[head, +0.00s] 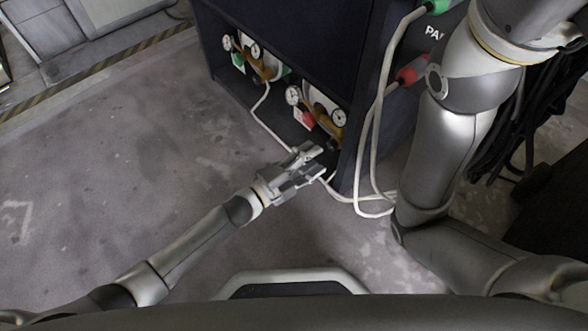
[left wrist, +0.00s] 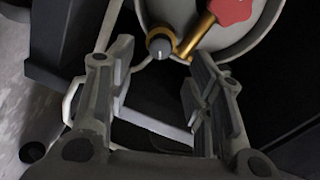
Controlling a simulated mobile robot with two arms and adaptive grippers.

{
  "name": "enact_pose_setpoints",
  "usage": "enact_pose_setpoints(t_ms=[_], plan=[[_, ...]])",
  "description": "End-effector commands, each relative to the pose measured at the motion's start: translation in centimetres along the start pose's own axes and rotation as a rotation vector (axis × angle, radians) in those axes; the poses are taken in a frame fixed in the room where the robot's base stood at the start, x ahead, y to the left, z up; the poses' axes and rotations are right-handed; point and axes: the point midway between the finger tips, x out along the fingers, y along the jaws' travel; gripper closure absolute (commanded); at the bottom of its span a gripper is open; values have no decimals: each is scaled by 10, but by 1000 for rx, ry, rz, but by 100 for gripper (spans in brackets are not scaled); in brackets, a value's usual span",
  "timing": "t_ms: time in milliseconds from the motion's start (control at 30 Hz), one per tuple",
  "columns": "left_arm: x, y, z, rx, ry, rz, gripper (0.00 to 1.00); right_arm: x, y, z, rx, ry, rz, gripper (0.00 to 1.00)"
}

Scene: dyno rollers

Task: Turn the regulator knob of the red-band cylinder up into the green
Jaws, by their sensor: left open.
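In the head view the nearer cylinder's brass regulator (head: 325,122) sits low in the dark cabinet, with two white dial gauges, left (head: 293,95) and right (head: 339,118), and a red part (head: 307,119). The needle readings are too small to tell. My left gripper (head: 311,161) is open just in front of and below it. In the left wrist view a small grey round knob (left wrist: 160,47) on a brass fitting shows beyond and between the open fingertips (left wrist: 163,70), apparently untouched. A red handwheel (left wrist: 232,10) is above right on the cylinder (left wrist: 205,40). The cylinder's band is not clear. My right gripper is out of view.
A second regulator (head: 262,68) with a green part stands farther left in the dark cabinet (head: 290,40). Pale hoses (head: 371,135) hang at the cabinet's right side, with a red connector (head: 412,72). The floor (head: 130,130) to the left is clear.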

Motion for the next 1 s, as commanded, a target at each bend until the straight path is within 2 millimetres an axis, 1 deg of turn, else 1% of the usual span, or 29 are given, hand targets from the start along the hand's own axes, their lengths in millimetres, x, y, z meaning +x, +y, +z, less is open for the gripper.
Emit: enact_pose_setpoints(t_ms=[33,100,200,333,500,1000], plan=[[-13,1,1,0,-2,2,52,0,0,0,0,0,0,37],[-27,1,1,0,-2,3,52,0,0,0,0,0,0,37],[-43,1,0,0,-1,3,52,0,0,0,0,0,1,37],[-56,1,0,0,-1,1,52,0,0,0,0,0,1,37],[-62,0,0,0,0,0,52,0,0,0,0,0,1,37],[-61,0,0,0,0,0,52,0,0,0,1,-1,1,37]])
